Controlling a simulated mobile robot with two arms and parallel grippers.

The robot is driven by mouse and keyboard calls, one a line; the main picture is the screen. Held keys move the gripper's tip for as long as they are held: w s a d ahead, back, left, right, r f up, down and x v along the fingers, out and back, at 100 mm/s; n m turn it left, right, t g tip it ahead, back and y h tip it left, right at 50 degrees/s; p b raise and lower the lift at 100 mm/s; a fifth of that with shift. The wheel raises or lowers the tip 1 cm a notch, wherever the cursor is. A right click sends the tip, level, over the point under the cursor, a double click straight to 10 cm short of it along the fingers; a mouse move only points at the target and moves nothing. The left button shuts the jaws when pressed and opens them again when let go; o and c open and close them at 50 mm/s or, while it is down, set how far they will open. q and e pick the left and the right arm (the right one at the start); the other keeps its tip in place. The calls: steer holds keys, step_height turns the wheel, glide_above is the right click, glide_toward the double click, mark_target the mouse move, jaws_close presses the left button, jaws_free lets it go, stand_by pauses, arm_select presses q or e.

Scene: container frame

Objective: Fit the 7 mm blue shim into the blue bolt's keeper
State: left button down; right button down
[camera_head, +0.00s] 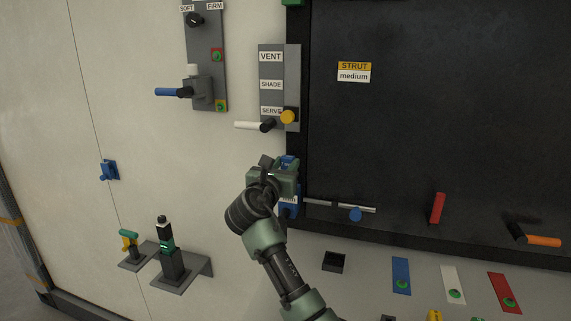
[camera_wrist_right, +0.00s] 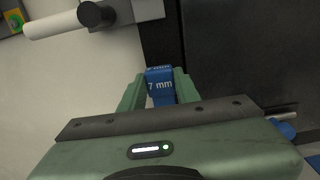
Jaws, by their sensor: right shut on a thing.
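My right gripper (camera_head: 286,166) is shut on the blue shim (camera_wrist_right: 160,86), marked "7 mm". The shim stands between the two green fingers in the right wrist view, its label facing the camera. In the head view the shim (camera_head: 289,160) is a small patch of blue at the fingertips, by the door frame's edge. The blue bolt (camera_head: 340,207) is a horizontal metal rod with a blue knob (camera_head: 355,214). A blue labelled block (camera_head: 289,207), seemingly its keeper, sits just below the gripper, partly hidden by it. I cannot tell whether shim and keeper touch. My left gripper is not in view.
A red handle (camera_head: 437,208) and orange lever (camera_head: 543,241) are right.

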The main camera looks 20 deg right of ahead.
steer(key=shift+f+b, duration=0.8)
steer(key=shift+f, duration=2.5)
stand_by(0.5)
steer(key=c, duration=0.9)
jaws_free()
steer(key=shift+c, duration=0.2)
